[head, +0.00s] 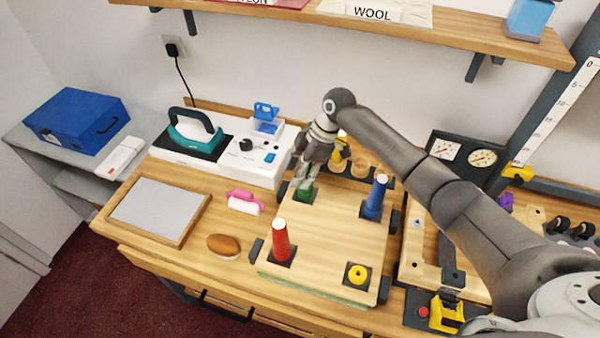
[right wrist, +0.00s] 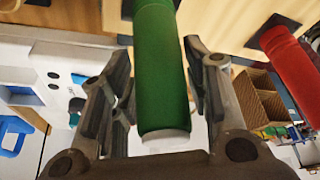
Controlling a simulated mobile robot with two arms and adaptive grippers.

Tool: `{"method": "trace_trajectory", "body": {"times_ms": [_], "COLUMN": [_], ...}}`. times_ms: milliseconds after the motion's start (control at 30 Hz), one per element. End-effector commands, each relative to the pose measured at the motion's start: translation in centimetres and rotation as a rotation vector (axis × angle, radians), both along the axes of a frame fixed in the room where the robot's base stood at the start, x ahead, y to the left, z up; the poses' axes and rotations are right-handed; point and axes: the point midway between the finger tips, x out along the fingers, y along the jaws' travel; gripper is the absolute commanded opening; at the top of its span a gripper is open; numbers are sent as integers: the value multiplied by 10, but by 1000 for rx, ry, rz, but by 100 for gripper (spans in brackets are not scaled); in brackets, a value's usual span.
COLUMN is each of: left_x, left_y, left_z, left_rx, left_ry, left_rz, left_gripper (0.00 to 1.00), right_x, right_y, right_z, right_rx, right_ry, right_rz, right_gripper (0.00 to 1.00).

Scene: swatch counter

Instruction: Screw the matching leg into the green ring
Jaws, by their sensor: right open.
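The wooden board (head: 318,235) lies flat with dark corner plates. A green leg (right wrist: 160,70) with a white end runs between the fingers of my right gripper (head: 306,184). The fingers are open on either side of it, with gaps showing. In the head view only a little green (head: 306,194) shows below the fingers, at the board's back left corner; the green ring cannot be told apart from the leg. A red leg (head: 281,241) and a blue leg (head: 375,197) stand upright at two other corners. My left gripper is not in view.
A yellow ring (head: 357,274) at the front right corner holds no leg. A yellow piece (head: 341,160) stands behind my gripper, partly hidden. An iron (head: 194,128), a framed panel (head: 160,210) and a brown oval brush (head: 224,245) lie to the left.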

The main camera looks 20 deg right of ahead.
Motion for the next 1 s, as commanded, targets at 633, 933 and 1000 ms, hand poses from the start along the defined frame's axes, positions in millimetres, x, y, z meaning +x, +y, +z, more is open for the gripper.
{"method": "trace_trajectory", "body": {"times_ms": [633, 933, 1000], "left_x": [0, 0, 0], "left_y": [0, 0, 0], "left_z": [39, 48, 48], "left_rx": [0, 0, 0], "left_ry": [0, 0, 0], "left_rz": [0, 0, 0], "left_gripper": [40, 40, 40], "right_x": [1, 5, 6], "right_y": [-2, -6, -7], "right_z": [7, -1, -1], "right_rx": [-1, -1, -1], "right_ry": [0, -3, -4], "right_rz": [-216, -531, -600], "right_gripper": [0, 0, 0]}}
